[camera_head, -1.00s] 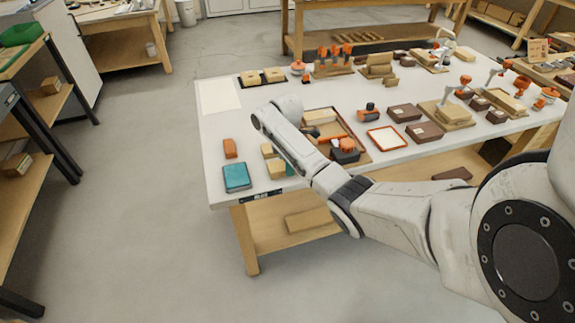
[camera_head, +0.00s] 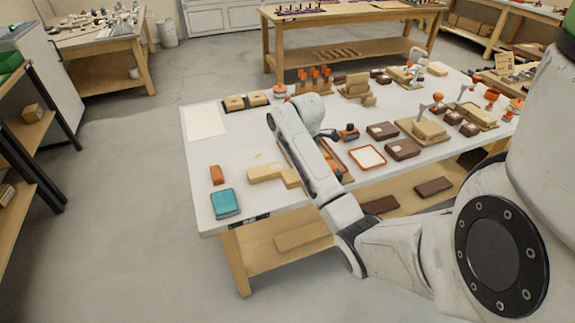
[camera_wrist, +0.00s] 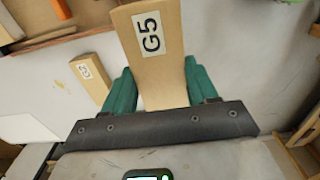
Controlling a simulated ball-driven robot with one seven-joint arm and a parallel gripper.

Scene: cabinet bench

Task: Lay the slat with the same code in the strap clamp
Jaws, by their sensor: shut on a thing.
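My gripper (camera_wrist: 161,88) has green fingers and is shut on a pale wooden slat (camera_wrist: 155,70) marked G5, which shows in the wrist view. In the head view the gripper and this slat are hidden behind my arm. A second pale slat (camera_wrist: 91,78) with a small white label lies on the table at left in the wrist view; its code is too small to read surely. Pale slats (camera_head: 265,172) also lie at the table's near left in the head view. I cannot tell for sure which fixture is the strap clamp.
The white table (camera_head: 225,160) holds a teal box (camera_head: 225,203), an orange block (camera_head: 216,175), an orange-rimmed tray (camera_head: 367,157) and dark brown boxes (camera_head: 403,149). Orange-handled fixtures (camera_head: 425,125) crowd the right side. The left part near the white sheet (camera_head: 203,120) is mostly clear.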

